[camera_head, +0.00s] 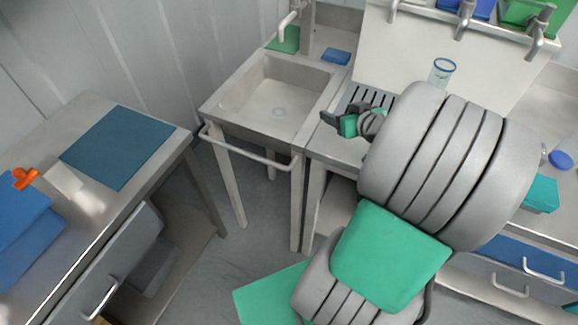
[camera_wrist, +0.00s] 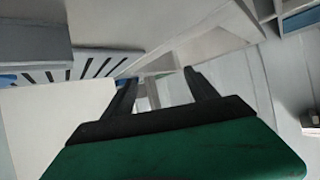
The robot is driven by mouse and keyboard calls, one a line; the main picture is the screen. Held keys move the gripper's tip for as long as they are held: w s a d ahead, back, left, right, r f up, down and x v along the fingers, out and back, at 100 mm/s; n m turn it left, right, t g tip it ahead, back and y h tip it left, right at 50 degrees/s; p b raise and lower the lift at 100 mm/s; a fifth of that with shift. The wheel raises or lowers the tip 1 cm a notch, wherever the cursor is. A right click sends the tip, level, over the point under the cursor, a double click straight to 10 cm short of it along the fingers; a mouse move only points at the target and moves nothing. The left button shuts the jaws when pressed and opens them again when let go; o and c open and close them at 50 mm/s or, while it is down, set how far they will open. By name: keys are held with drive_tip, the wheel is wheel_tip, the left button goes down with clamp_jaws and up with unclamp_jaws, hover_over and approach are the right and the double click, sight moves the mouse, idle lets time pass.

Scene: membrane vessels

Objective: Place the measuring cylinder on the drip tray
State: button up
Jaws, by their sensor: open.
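The measuring cylinder (camera_head: 442,73), clear with a blue rim, shows in the head view just above my arm. My arm hides its lower part, so I cannot tell what it stands on. The drip tray (camera_head: 357,97) is a grey slotted surface on the bench right of the sink, partly hidden by my arm. It also shows as dark slots at the upper left of the wrist view (camera_wrist: 88,66). My gripper (camera_head: 328,117) is in front of the tray's left end, apart from the cylinder. In the wrist view its two dark fingers (camera_wrist: 160,80) are spread with nothing between them.
A sink (camera_head: 277,98) with a front rail lies left of the tray. Taps (camera_head: 463,18) hang above the back panel. A blue block (camera_head: 335,56) lies behind the sink. A teal box (camera_head: 540,193) is on the right bench. A side table (camera_head: 75,190) stands at left.

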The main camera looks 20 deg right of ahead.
drive_tip(key=s+a+f+n+g+y, duration=0.15)
drive_tip(key=a+g, duration=0.35)
drive_tip(key=a, duration=0.8)
drive_tip(key=s+a+r+g+h, duration=0.1)
drive_tip(key=s+a+g, duration=0.3)
drive_tip(key=s+a, duration=0.5)
drive_tip(key=shift+s+a+m, duration=0.2)
drive_tip(key=shift+s+m, duration=0.25)
drive_tip(key=shift+s, duration=0.5)
drive_tip(key=shift+c, duration=0.6)
